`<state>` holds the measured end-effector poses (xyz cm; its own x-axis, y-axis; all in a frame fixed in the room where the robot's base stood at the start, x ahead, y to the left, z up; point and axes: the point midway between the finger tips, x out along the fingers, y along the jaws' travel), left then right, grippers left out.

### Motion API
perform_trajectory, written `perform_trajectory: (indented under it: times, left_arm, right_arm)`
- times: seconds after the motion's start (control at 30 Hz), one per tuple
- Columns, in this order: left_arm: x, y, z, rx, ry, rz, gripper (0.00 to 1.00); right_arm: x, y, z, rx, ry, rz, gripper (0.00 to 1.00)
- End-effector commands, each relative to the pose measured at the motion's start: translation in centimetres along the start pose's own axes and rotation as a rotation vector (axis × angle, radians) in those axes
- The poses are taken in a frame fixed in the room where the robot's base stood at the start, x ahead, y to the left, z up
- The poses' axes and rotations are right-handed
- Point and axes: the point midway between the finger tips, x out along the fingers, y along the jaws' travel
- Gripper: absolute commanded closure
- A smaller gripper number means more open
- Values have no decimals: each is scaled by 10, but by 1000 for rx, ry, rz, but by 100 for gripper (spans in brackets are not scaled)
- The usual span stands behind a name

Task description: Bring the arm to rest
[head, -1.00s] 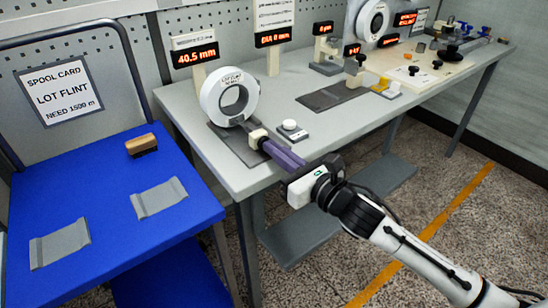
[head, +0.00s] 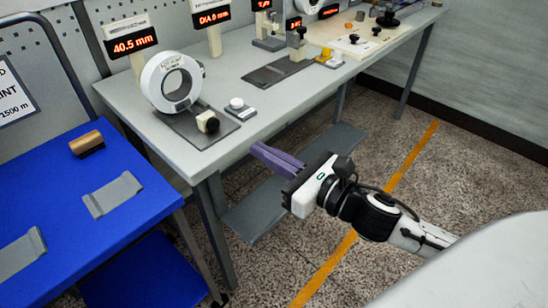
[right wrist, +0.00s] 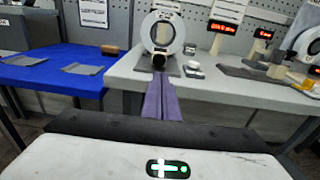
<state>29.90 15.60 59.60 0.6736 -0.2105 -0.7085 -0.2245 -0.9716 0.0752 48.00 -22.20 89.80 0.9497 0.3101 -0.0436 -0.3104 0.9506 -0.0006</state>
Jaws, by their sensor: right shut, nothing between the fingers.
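My right gripper (head: 257,149) has long purple fingers that lie together, shut and empty. It is held in the air just off the front edge of the grey workbench (head: 228,137). In the right wrist view the purple fingers (right wrist: 161,84) point toward the bench, below the white ring gauge (right wrist: 162,32). The fingers are apart from the ring gauge (head: 150,87) and from the small black knob with a pale body (head: 207,122) in front of it. My left gripper is not in view.
A white button box (head: 238,108) and a dark mat (head: 277,71) are on the bench. Speckled floor right of the bench is clear.

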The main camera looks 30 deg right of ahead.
Motion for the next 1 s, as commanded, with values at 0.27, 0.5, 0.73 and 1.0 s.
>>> perform_trajectory:
  times: [0.27,0.5,0.73,1.0]
  left_arm:
    - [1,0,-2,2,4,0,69]
    - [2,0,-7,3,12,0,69]
    - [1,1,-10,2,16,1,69]
    - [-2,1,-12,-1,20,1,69]
  right_arm:
    - [-20,0,0,0,0,0,100]
    - [-22,-1,-2,25,5,-5,100]
    - [-31,-6,-63,598,101,-116,100]
    - [-70,22,-185,1759,179,-469,100]
